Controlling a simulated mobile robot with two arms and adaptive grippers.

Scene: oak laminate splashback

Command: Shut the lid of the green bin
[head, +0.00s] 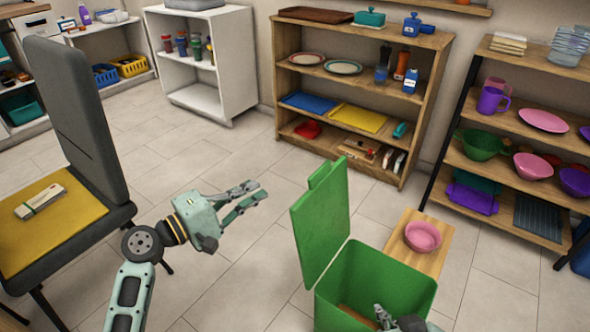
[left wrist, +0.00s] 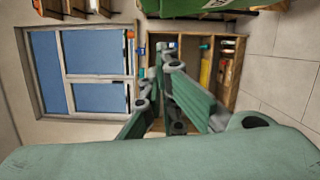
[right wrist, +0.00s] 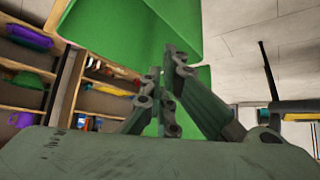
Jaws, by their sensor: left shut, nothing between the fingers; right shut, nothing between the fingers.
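The green bin (head: 385,268) stands open on the floor at the lower right of the head view, its inside showing. Its lid (head: 322,220) stands up roughly vertical along the bin's left side. My left gripper (head: 258,190) is shut and empty, in the air left of the lid and apart from it. My right gripper (head: 379,311) is shut and empty at the near side of the bin, in front of its opening. The right wrist view shows its fingers (right wrist: 166,62) before green bin surfaces; I cannot tell there whether they touch.
A low wooden bench (head: 432,240) with a pink bowl (head: 423,237) stands right behind the bin. A grey chair (head: 75,110) with a yellow seat stands at the left. Shelves (head: 350,80) line the wall. The tiled floor between chair and lid is clear.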

